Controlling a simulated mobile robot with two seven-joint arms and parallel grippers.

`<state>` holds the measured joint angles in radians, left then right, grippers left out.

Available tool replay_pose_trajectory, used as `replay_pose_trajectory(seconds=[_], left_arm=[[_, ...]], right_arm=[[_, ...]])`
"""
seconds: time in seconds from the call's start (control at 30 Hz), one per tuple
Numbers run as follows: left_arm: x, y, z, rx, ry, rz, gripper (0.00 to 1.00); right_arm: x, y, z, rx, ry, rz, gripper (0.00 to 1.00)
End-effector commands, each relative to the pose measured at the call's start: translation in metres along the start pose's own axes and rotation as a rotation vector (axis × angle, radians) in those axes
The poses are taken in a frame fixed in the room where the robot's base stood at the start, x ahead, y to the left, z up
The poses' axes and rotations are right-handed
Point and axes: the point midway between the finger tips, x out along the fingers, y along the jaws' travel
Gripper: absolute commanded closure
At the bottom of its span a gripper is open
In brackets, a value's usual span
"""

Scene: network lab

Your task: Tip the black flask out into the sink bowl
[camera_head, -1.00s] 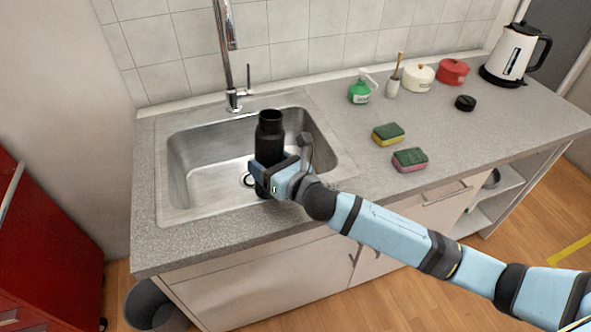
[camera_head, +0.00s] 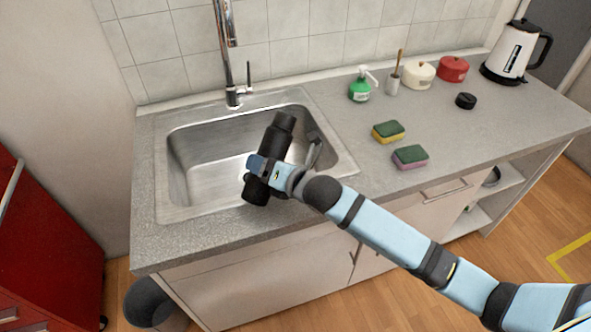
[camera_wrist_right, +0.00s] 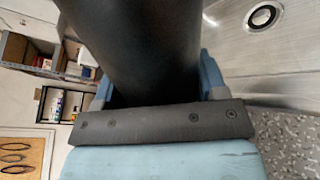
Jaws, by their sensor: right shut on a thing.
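The black flask (camera_head: 276,140) is held over the front part of the steel sink bowl (camera_head: 190,165), tilted with its open-looking neck up and to the right. My right gripper (camera_head: 262,172) is shut around the flask's body. In the right wrist view the dark flask (camera_wrist_right: 140,45) fills the space between the blue fingers of the gripper (camera_wrist_right: 155,85). The sink bowl also shows there, with its drain (camera_wrist_right: 262,16). The flask's contents cannot be seen. My left gripper is in neither view.
The faucet (camera_head: 228,60) stands behind the bowl. Right of the sink are two sponges (camera_head: 388,131) (camera_head: 409,157), a green soap bottle (camera_head: 360,88), a brush holder (camera_head: 392,86), two pots (camera_head: 419,75) (camera_head: 453,69), a black lid (camera_head: 466,101) and a kettle (camera_head: 511,52).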

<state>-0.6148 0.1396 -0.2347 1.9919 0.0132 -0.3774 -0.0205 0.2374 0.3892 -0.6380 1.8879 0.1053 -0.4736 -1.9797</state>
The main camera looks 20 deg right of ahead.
Motion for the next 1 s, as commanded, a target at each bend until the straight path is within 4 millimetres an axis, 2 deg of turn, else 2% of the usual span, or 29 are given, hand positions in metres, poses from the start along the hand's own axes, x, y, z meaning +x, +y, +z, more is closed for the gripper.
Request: replay_pose_trajectory(seconds=[0.03, 0.2, 0.4, 0.67, 0.8, 1.0], left_arm=[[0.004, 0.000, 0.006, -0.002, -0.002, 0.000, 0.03], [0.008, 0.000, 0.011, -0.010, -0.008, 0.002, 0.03], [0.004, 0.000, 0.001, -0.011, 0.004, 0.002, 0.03], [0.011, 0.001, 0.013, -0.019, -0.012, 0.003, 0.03], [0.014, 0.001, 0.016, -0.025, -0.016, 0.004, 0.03], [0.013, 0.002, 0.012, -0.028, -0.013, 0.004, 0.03]], right_arm=[[0.001, -0.004, -0.006, 0.032, 0.007, 0.001, 0.70], [0.002, -0.005, -0.018, 0.139, 0.035, 0.002, 0.70], [-0.001, 0.004, -0.017, 0.266, 0.068, 0.003, 0.70], [0.002, -0.004, -0.030, 0.429, 0.113, 0.002, 0.70], [0.004, -0.014, -0.029, 0.508, 0.133, 0.001, 0.70], [0.004, -0.016, -0.026, 0.578, 0.156, 0.002, 0.70]])
